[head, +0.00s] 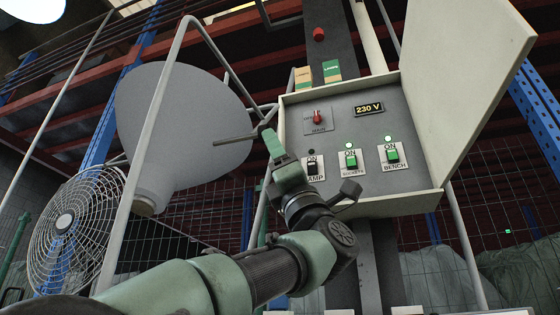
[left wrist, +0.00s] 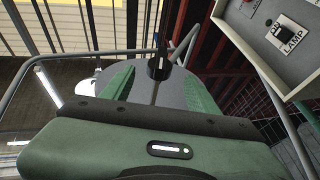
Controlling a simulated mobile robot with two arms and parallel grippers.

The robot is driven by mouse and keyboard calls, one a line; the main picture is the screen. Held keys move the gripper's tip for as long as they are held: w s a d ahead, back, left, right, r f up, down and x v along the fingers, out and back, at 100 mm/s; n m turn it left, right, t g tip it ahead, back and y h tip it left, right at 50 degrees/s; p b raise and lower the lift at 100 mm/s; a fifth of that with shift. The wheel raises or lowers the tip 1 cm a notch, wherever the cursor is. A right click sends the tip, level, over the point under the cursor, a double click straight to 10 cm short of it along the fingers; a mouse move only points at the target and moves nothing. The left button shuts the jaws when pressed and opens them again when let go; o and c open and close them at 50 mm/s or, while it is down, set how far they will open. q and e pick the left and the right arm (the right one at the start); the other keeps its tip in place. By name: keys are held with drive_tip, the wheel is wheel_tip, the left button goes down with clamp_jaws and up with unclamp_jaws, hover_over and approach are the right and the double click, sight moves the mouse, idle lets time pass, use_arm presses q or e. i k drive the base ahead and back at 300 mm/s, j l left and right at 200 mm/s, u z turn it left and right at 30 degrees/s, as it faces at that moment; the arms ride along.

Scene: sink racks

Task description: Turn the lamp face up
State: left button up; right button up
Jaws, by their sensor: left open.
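The lamp has a wide grey conical shade (head: 185,115) held in a tubular frame (head: 163,85). Its narrow end with a beige base points down, and the wide end is at the top; its opening is hidden. A thin grey rod (head: 235,138) sticks out in front of the shade's right side. My left gripper (head: 274,148) is beside the rod's right end, in front of the panel's left edge. In the left wrist view, its green fingers (left wrist: 160,88) are apart, with a dark knob (left wrist: 158,68) seen between and beyond them. I cannot tell whether they touch it.
A control box (head: 365,135) with its door (head: 465,75) open stands right of the lamp. Its LAMP switch (head: 312,167) is black with an unlit indicator; SOCKETS and BENCH are green and lit. A fan (head: 65,222) stands at the left, with racks behind.

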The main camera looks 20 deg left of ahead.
sight(202, 130)
drive_tip(key=k, duration=1.5)
